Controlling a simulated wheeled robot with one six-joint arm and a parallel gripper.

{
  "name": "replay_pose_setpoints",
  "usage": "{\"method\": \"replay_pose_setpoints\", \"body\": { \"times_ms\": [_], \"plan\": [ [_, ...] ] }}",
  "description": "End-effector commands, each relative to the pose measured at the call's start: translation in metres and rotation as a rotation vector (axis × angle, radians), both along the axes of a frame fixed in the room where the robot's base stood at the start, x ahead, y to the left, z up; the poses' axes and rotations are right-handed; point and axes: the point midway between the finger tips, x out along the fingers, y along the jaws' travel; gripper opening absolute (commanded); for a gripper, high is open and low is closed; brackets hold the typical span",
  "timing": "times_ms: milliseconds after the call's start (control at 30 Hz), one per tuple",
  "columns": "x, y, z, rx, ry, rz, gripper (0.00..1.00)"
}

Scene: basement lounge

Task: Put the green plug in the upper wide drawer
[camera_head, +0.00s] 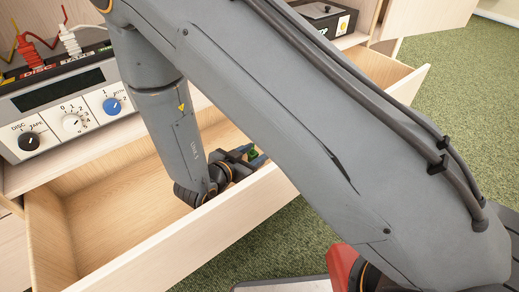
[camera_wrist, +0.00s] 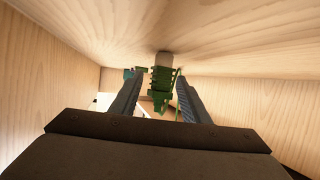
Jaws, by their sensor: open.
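The green plug (camera_wrist: 160,98) has a pale end and shows between the two fingers of my gripper (camera_wrist: 157,86) in the wrist view. The fingers are open, one on each side of it, with a small gap visible. Wood surfaces of the open wide drawer (camera_head: 110,205) surround them. In the head view my arm reaches down into this drawer, and my gripper (camera_head: 243,160) is low inside it, near the front wall. A little of the green plug (camera_head: 252,154) shows there. My arm hides much of the drawer. I cannot tell whether the plug rests on the floor.
Above the drawer at left stands a grey device (camera_head: 65,105) with knobs and a display, with red and white plugs (camera_head: 70,42) on top. A black box (camera_head: 325,15) sits on the shelf at the back. Green carpet (camera_head: 465,110) lies outside. The drawer's left part is empty.

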Motion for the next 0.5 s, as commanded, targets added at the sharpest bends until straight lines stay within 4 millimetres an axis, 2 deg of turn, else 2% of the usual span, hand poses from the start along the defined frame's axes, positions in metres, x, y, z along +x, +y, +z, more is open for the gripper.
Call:
{"method": "replay_pose_setpoints", "body": {
  "times_ms": [200, 500],
  "plan": [
    [-0.026, 0.021, 0.016, 0.0, 0.0, 0.002, 0.42],
    [-0.036, 0.028, 0.02, 0.0, 0.0, -0.001, 0.42]
  ]
}}
